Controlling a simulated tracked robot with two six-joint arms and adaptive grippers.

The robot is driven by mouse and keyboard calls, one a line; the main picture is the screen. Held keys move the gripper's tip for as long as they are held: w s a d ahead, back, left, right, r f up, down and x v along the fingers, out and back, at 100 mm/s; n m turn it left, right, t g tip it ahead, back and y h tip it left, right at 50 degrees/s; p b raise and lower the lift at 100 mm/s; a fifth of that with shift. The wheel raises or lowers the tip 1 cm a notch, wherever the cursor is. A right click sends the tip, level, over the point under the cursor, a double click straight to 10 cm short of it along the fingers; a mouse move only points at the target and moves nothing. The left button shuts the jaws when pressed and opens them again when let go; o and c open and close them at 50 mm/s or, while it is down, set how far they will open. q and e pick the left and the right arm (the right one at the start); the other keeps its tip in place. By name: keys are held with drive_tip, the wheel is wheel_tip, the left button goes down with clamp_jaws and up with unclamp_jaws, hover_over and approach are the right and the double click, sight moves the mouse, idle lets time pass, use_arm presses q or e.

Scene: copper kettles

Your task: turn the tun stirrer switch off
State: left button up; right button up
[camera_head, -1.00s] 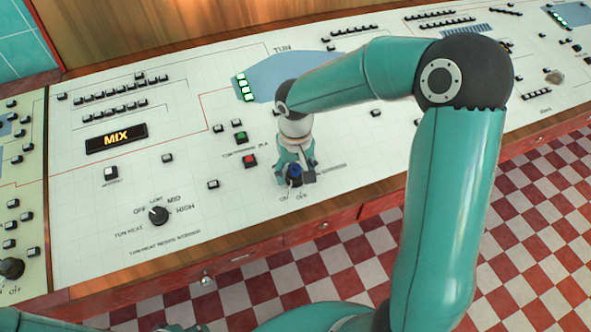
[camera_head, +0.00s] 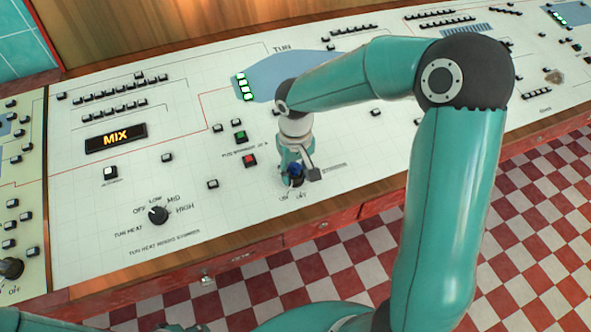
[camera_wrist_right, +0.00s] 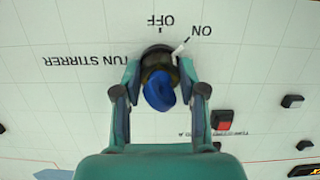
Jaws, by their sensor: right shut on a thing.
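The tun stirrer switch is a rotary knob with a dark base and a blue top (camera_head: 295,168), near the front edge of the console panel. In the right wrist view the knob (camera_wrist_right: 160,92) sits between my fingers. Its white pointer mark (camera_wrist_right: 180,47) points towards the printed ON, with OFF beside it. The label TUN STIRRER reads upside down there. My right gripper (camera_head: 299,174) points down over the knob and is shut on it; it also shows in the wrist view (camera_wrist_right: 160,78). My left gripper is not in view.
A green button (camera_head: 240,137) and a red button (camera_head: 249,160) lie left of the switch. The tun heat knob (camera_head: 158,215) is further left, below the lit MIX display (camera_head: 116,138). The panel around the switch is flat and clear.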

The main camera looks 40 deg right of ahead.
drive_tip(key=shift+n, duration=0.3)
drive_tip(key=shift+d+n, duration=0.1)
drive_tip(key=shift+n, duration=3.6)
drive_tip(key=o, duration=1.1)
drive_tip(key=shift+o, duration=0.2)
drive_tip(key=shift+r, duration=0.1)
wheel_tip(320, 180, up, 12)
drive_tip(key=shift+f, duration=0.1)
